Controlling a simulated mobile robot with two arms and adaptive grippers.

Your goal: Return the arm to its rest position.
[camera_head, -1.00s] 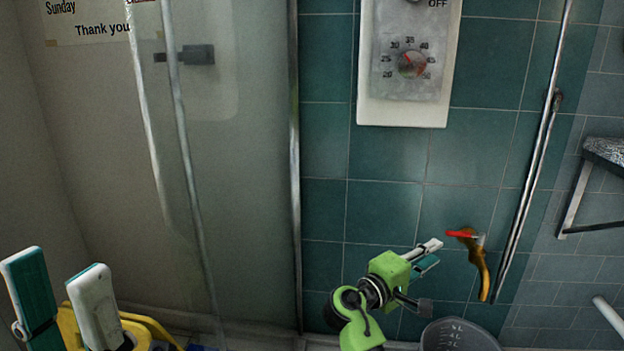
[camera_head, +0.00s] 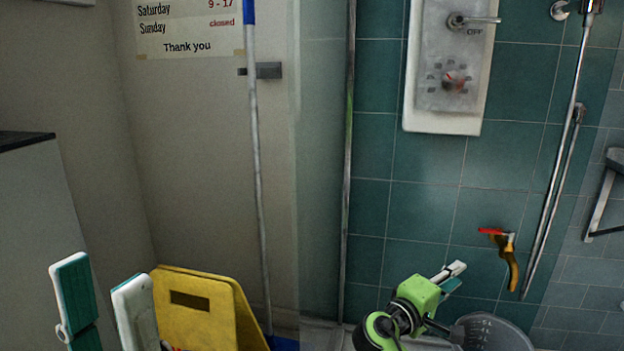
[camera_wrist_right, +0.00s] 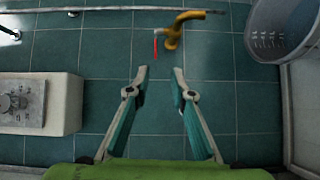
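My right arm is bright green in the head view, and its gripper (camera_head: 452,274) is in front of the teal tiled wall, to the left of and below a yellow tap with a red handle (camera_head: 508,262). In the right wrist view the right gripper (camera_wrist_right: 159,72) has its two fingers apart with only tile between them. The tap (camera_wrist_right: 175,32) is beyond the fingertips there, not touched. My left gripper (camera_head: 96,275) is at the lower left of the head view, its two white and teal fingers apart with nothing seen between them.
A grey bucket (camera_head: 490,334) is below the tap. A shower control panel (camera_head: 447,70) and a metal rail (camera_head: 553,160) are on the wall. A yellow floor sign (camera_head: 205,308) and a blue-ended mop pole (camera_head: 256,160) stand behind the left gripper. A grey cabinet (camera_head: 40,230) is at left.

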